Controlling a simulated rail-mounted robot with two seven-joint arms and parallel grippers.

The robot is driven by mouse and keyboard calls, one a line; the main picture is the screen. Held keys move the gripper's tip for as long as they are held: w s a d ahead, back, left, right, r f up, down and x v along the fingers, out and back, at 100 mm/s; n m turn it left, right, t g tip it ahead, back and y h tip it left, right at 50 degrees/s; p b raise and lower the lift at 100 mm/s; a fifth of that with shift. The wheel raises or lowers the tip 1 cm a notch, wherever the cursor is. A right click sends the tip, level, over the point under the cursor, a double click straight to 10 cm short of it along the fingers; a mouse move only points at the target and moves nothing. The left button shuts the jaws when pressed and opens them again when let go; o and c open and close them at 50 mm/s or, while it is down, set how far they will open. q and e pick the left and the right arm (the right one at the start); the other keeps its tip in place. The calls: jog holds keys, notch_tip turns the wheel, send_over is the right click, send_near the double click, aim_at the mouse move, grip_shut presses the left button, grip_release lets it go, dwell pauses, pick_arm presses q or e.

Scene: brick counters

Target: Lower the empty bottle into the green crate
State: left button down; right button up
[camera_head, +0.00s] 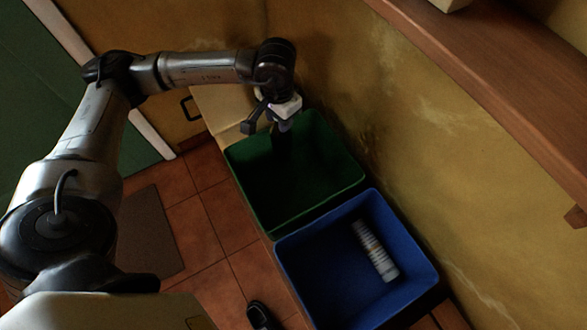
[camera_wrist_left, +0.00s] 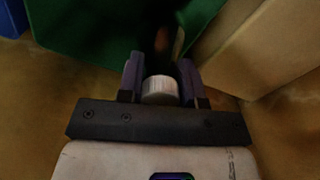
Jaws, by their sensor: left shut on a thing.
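My left gripper (camera_head: 282,128) is at the far end of the green crate (camera_head: 328,165), over its opening. It is shut on the bottle (camera_head: 282,146), which hangs down and looks dark against the crate. In the left wrist view the bottle's white cap (camera_wrist_left: 160,91) sits between the two fingers, with the dark body beyond it. The bottle's lower end is lost in shadow, so I cannot tell whether it touches the crate floor. The green crate wall (camera_wrist_left: 95,35) also shows in the left wrist view. My right gripper is not in view.
A blue crate (camera_head: 322,280) stands right next to the green one, with a white ribbed object (camera_head: 376,252) lying in it. A yellow wall (camera_head: 420,140) and a wooden shelf (camera_head: 490,80) run along the right. The tiled floor (camera_head: 215,225) is at the left.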

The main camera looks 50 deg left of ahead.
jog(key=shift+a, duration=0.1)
pick_arm(q)
jog(key=shift+f, duration=4.65)
